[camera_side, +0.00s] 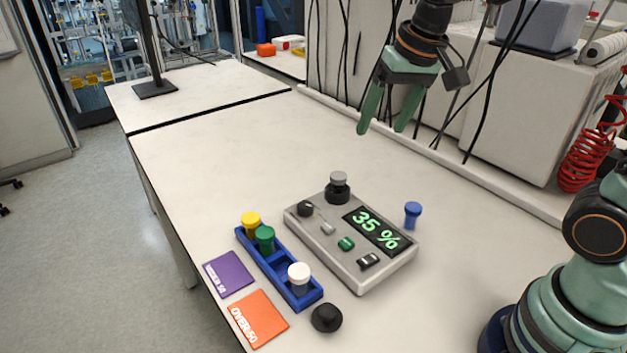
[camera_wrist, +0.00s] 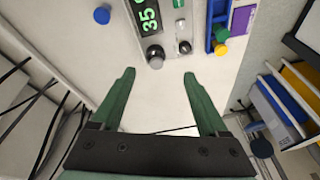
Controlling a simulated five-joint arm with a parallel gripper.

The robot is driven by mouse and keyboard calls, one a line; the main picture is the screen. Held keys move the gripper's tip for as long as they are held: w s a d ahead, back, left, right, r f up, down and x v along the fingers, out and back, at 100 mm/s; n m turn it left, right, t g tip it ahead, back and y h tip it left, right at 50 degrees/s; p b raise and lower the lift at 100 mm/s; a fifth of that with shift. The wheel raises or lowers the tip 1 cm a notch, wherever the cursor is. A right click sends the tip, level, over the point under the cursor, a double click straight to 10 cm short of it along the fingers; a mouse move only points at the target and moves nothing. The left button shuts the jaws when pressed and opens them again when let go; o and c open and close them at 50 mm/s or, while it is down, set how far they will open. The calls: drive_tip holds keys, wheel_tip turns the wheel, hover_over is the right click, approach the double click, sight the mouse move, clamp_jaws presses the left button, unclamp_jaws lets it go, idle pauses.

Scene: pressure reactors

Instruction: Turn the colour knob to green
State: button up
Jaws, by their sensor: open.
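A light grey control box (camera_side: 345,283) sits on the table with a display (camera_side: 378,231) reading "35 %". A small black round knob (camera_side: 305,208) sits at the box's left corner; it also shows in the wrist view (camera_wrist: 184,47). I cannot tell for certain that it is the colour knob, and I see no colour marks around it. A green control (camera_side: 346,243) and a black switch (camera_side: 368,262) are on the box's front side. My gripper (camera_side: 381,128) is open and empty, high above the table behind the box. Its two fingers spread apart in the wrist view (camera_wrist: 159,75).
A grey-capped vial (camera_side: 338,179) stands in a black socket at the box's back corner. A blue-capped vial (camera_side: 412,214) stands right. A blue rack (camera_side: 304,302) holds yellow, green and white-capped vials. Purple (camera_side: 229,273) and orange (camera_side: 258,318) cards and a black round piece (camera_side: 326,318) lie in front.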

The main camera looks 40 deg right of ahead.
drive_tip(key=w+a+f+m+g, duration=0.2)
drive_tip(key=w+a+f+m, duration=0.2)
drive_tip(key=w, duration=0.4)
drive_tip(key=m+g, duration=0.2)
hover_over(306, 204)
wheel_tip(306, 204, down, 5)
drive_tip(key=shift+m, duration=0.3)
wheel_tip(306, 204, down, 13)
drive_tip(key=shift+a+r, duration=0.1)
drive_tip(key=shift+r, duration=0.1)
clamp_jaws()
